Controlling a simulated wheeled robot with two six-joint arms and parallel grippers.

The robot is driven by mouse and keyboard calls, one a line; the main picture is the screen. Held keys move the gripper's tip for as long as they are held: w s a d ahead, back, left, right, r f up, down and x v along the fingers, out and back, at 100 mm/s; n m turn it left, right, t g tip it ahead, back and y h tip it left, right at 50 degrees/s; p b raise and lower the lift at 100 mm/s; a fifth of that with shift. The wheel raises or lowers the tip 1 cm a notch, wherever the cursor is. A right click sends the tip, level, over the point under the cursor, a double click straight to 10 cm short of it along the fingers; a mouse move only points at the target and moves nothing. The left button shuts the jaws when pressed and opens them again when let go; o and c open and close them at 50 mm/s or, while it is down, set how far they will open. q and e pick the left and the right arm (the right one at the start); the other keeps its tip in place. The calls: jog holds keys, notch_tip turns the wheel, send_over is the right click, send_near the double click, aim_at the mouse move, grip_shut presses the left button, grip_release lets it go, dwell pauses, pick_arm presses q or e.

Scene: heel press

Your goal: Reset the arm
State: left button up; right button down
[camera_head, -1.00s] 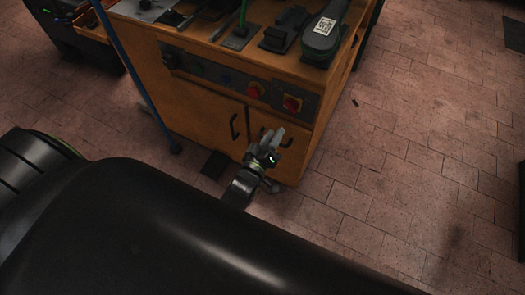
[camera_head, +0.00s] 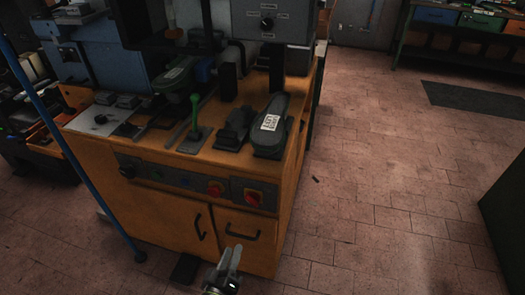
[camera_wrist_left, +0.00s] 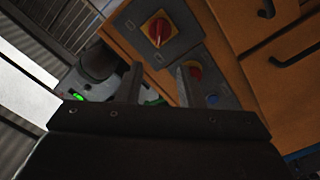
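My left gripper (camera_head: 233,258) shows at the bottom of the head view, in front of the orange cabinet (camera_head: 160,208) and just below its right door handle (camera_head: 242,237). In the left wrist view its two dark fingers (camera_wrist_left: 160,82) stand apart with nothing between them, so it is open and empty. Beyond the fingers are a red knob on a yellow plate (camera_wrist_left: 158,30) and a second red knob (camera_wrist_left: 195,72), partly covered by the right finger. My right gripper is in neither view.
The cabinet top holds a green-handled lever (camera_head: 195,118), a dark pedal-like block (camera_head: 235,128) and a dark shoe-like part with a white label (camera_head: 270,122). A blue pole (camera_head: 70,150) stands at the left.

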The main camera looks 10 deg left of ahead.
pick_arm(q)
jog(key=s+a+f+m+g, duration=0.25)
jog(key=s+f, duration=0.25)
jog(key=f, duration=0.3)
jog(key=s+a+f+m+g+y, duration=0.1)
jog(key=s+f+g, duration=0.3)
jog(key=f, duration=0.4)
jog(key=s+a+f+m+g, duration=0.1)
jog(key=s+a+f+g, duration=0.15)
jog(key=s+f, duration=0.4)
jog(key=s+a+f+m+g, duration=0.1)
jog(key=s+a+f+g, duration=0.1)
jog(key=s, duration=0.4)
jog(key=s+a+f+m+g, duration=0.1)
jog(key=s+a+f+g, duration=0.1)
jog(key=s+f, duration=0.3)
jog(key=s+a+f+m+g, duration=0.1)
jog(key=s+a+f+g, duration=0.1)
jog(key=s, duration=0.5)
notch_tip(320, 180, down, 2)
jog(key=shift+s+a+f+m+g+y, duration=0.1)
jog(key=shift+s+a+m+g+y, duration=0.25)
jog(key=shift+g, duration=0.55)
